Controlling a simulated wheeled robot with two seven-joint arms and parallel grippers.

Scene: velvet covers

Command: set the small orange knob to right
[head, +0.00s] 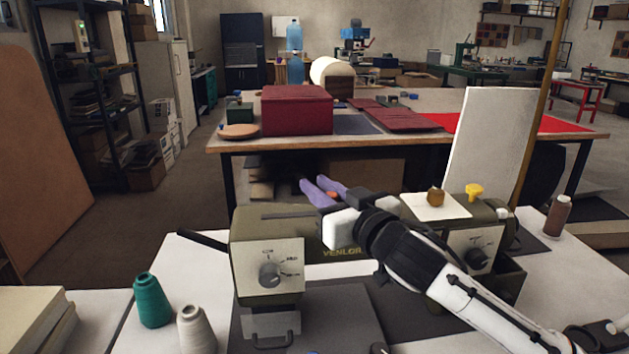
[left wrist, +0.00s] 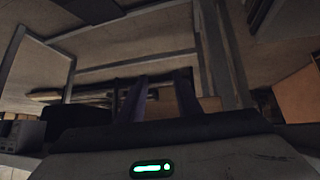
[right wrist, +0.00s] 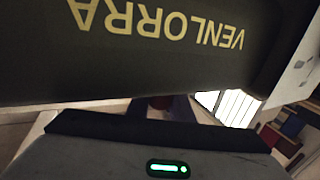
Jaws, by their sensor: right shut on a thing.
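An olive-green sewing machine marked VENLOR... (head: 262,240) stands on the table; its lettered side also fills the top of the right wrist view (right wrist: 150,65). My right gripper (head: 326,192) reaches across the machine to its far side. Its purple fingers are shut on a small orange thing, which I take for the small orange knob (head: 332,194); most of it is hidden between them. Its setting cannot be read. My left gripper shows only in the left wrist view (left wrist: 158,100), its purple fingers apart with nothing seen between them.
The machine's front has a grey dial (head: 269,274) and a black dial (head: 477,258). A yellow knob-like piece (head: 474,190) and a brown round object (head: 436,197) are on top. A green cone (head: 151,300) and a pale cone (head: 196,330) stand at left; a brown bottle (head: 557,216) at right.

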